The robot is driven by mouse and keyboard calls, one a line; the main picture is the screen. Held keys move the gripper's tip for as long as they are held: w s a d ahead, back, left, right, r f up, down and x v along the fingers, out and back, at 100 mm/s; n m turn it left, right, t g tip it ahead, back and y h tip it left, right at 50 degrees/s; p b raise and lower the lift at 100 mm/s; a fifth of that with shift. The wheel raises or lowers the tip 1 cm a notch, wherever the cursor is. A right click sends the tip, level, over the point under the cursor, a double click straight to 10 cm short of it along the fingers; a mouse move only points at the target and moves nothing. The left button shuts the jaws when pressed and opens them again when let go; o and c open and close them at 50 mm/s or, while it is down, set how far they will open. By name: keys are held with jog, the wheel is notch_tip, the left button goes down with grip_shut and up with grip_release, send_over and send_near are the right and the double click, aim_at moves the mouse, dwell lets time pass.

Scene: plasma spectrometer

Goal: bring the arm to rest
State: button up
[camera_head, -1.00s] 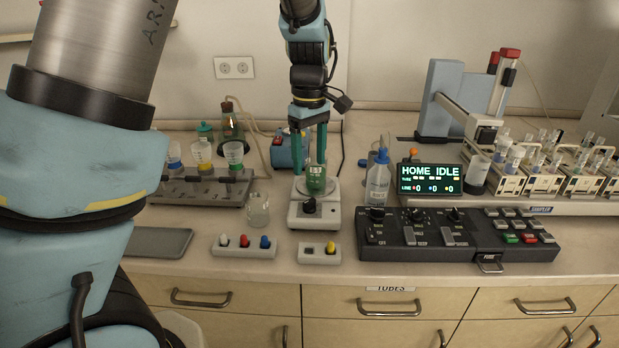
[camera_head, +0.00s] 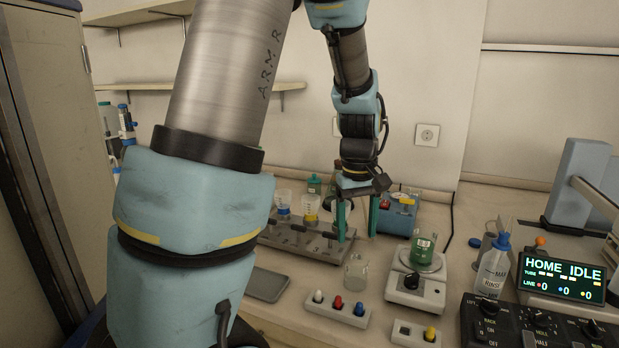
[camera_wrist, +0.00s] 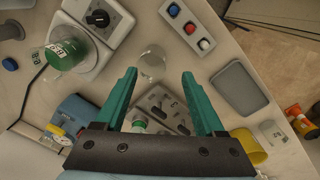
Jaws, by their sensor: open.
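My gripper (camera_head: 357,218) is open in the head view, its two teal fingers pointing down above the bench. Nothing is between the fingers. In the wrist view the open fingers (camera_wrist: 159,74) have a clear gap, with a small glass beaker (camera_wrist: 151,62) on the bench beyond their tips. A green-filled beaker (camera_head: 422,248) stands upright on the plate of a white stirrer (camera_head: 415,291), to the right of the gripper and apart from it. My arm reaches down from the top of the head view.
A grey rack with funnels (camera_head: 300,241) stands behind and left of the glass beaker (camera_head: 356,271). A blue device (camera_head: 398,212) is at the back. A dark flat tray (camera_head: 268,284), button boxes (camera_head: 337,309) and a wash bottle (camera_head: 493,268) are around. A display (camera_head: 562,277) reads HOME IDLE.

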jog(key=s+a+f+m, duration=0.1)
jog(key=s+a+m, duration=0.1)
jog(key=a, duration=0.6)
jog(key=s+a+m+t, duration=0.1)
jog(key=s+a, duration=0.3)
jog(key=a, duration=0.5)
jog(key=shift+s+a+f+m, duration=0.15)
jog(key=shift+a+f+m, duration=0.1)
jog(key=shift+f+m, duration=0.15)
